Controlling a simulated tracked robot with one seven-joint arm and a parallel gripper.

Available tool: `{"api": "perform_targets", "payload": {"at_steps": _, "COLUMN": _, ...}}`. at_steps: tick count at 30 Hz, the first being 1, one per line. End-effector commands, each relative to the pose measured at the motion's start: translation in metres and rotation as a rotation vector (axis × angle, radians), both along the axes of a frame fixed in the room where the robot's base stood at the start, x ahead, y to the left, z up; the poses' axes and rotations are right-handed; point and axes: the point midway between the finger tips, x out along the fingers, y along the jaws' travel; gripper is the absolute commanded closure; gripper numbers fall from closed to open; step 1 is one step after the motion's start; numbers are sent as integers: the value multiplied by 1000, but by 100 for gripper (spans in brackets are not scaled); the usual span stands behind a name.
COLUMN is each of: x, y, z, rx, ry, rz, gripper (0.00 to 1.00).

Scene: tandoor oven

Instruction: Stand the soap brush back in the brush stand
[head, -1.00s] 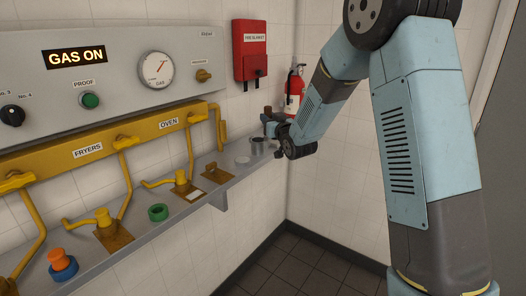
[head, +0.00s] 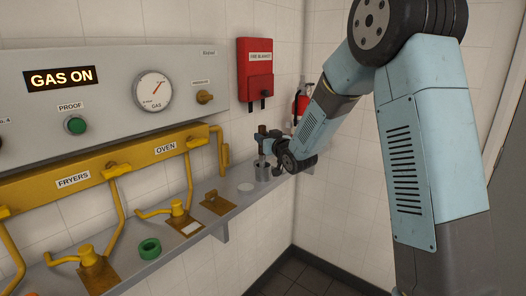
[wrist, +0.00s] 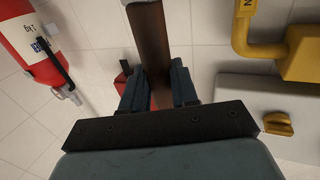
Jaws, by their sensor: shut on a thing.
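My gripper (head: 265,142) is shut on the soap brush (head: 262,130), whose brown handle stands roughly upright above the shelf. In the wrist view the handle (wrist: 149,35) runs up between the two dark fingers (wrist: 157,88). The brush stand looks to be the small grey metal cup (head: 262,172) on the shelf, directly below the brush in the head view. A thin grey part of the brush reaches down to the cup's mouth. I cannot tell whether its lower end is inside the cup.
The narrow grey shelf (head: 228,208) carries a pale disc (head: 246,187), a green ring (head: 149,249) and yellow gas valves (head: 179,209). A red fire blanket box (head: 255,70) hangs above. A fire extinguisher (wrist: 30,45) is on the wall beyond my arm.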

Motion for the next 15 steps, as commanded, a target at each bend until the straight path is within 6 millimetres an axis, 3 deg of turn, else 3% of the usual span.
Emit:
{"api": "perform_targets", "payload": {"at_steps": 11, "x": 1, "y": -2, "z": -37, "rx": 1, "ry": 2, "rz": -4, "gripper": 100}}
{"api": "perform_targets", "payload": {"at_steps": 15, "x": 1, "y": -3, "z": -40, "rx": 1, "ry": -2, "rz": -4, "gripper": 100}}
